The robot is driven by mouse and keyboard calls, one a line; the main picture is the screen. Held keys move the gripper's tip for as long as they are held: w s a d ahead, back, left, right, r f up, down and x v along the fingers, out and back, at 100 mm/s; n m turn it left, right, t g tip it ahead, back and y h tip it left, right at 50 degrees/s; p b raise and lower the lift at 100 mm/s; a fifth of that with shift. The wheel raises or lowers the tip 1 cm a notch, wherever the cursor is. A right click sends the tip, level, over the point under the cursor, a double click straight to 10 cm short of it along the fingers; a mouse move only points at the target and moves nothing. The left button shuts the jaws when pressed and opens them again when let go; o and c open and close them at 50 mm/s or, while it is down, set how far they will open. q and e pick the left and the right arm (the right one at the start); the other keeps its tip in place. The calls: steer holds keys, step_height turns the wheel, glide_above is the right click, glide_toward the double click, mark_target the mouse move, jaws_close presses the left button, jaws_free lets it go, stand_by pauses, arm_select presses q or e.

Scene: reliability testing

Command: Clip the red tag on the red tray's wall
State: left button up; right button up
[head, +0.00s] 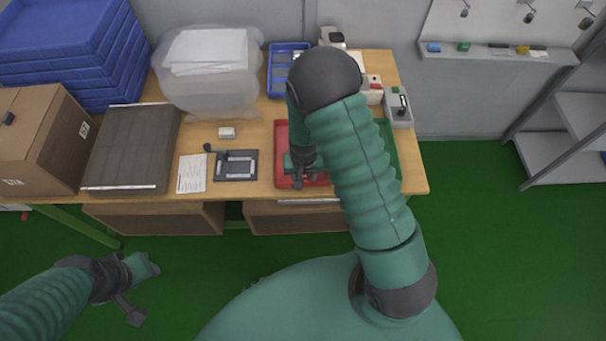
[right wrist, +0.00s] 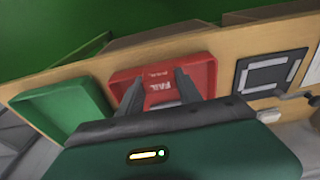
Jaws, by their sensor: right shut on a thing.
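The red tray (head: 282,146) lies on the wooden table, partly hidden behind my right arm in the head view. It also shows in the right wrist view (right wrist: 206,74), with white lettering on its far wall. My right gripper (head: 303,180) is over the tray, near its front side. In the right wrist view its two fingers (right wrist: 160,78) flank the red tag (right wrist: 160,87), which has white "FAIL" lettering. The tag blends with the tray behind it, and I cannot tell whether it touches the wall. My left gripper (head: 143,289) is open and empty over the green floor.
A green tray (right wrist: 62,112) is beside the red one. A dark frame-shaped fixture (head: 236,178), a paper sheet (head: 192,173) and a grey case (head: 133,150) lie left of the red tray. A clear bin (head: 205,97) and a blue tray (head: 277,82) stand behind.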

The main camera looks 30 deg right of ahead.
steer(key=shift+f, duration=0.4)
steer(key=o, duration=1.4)
steer(key=shift+r, duration=0.1)
step_height(320, 180, up, 7)
steer(key=p, duration=0.5)
steer(key=shift+p, duration=0.35)
